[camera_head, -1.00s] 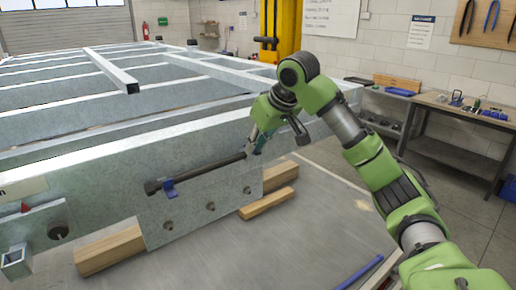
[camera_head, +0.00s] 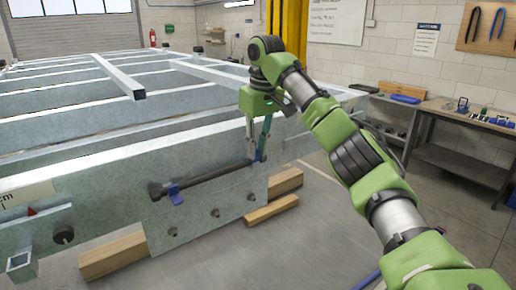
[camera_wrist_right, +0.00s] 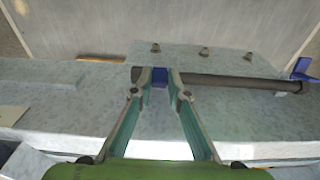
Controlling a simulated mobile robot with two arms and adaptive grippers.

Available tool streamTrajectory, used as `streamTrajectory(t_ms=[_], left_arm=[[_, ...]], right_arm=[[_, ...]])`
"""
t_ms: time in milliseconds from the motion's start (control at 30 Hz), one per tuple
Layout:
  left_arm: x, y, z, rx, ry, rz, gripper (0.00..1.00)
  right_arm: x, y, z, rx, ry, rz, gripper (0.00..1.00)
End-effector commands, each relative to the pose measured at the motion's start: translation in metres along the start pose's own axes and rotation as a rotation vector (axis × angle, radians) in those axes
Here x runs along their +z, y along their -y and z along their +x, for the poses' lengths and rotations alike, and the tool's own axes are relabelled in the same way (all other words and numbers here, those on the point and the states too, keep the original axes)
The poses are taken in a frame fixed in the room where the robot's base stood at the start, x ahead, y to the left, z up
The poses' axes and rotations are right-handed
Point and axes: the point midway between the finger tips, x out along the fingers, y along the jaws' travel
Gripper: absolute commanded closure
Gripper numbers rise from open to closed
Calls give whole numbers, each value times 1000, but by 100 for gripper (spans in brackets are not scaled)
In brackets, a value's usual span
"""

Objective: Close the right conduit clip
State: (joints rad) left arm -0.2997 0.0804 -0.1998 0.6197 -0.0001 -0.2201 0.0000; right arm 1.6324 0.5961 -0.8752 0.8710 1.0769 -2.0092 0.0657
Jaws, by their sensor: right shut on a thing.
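The dark conduit (camera_head: 215,179) lies along the side face of the galvanized trailer frame (camera_head: 110,185). My right gripper (camera_head: 257,158) points down at the conduit's right end. In the right wrist view its fingers (camera_wrist_right: 160,73) are shut on the blue right conduit clip (camera_wrist_right: 159,78), which shows between the fingertips. The fingers partly hide this clip, and I cannot tell whether its strap is closed. The left conduit clip (camera_head: 175,197), also blue, hangs below the conduit near its left end; it also shows in the right wrist view (camera_wrist_right: 303,67). My left gripper is not in view.
A plate with several bolts (camera_head: 197,222) sits below the conduit. Wooden blocks (camera_head: 115,255) lie under the frame. A workbench (camera_head: 465,122) with small tools stands at the right wall. The floor in front is mostly clear.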

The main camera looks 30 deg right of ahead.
Motion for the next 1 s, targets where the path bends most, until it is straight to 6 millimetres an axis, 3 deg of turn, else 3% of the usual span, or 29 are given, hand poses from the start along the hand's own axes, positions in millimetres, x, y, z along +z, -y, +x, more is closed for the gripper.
streamTrajectory(t_ms=[600, 633, 667, 1000], left_arm=[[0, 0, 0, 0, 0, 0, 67], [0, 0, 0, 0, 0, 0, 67], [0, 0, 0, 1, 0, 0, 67], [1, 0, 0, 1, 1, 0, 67]], right_arm=[[0, 1, 3, -1, 26, -2, 100], [0, 1, 3, -1, 26, -2, 77], [0, 1, 3, -1, 26, -2, 69], [-1, 0, 1, -1, 21, -1, 68]])
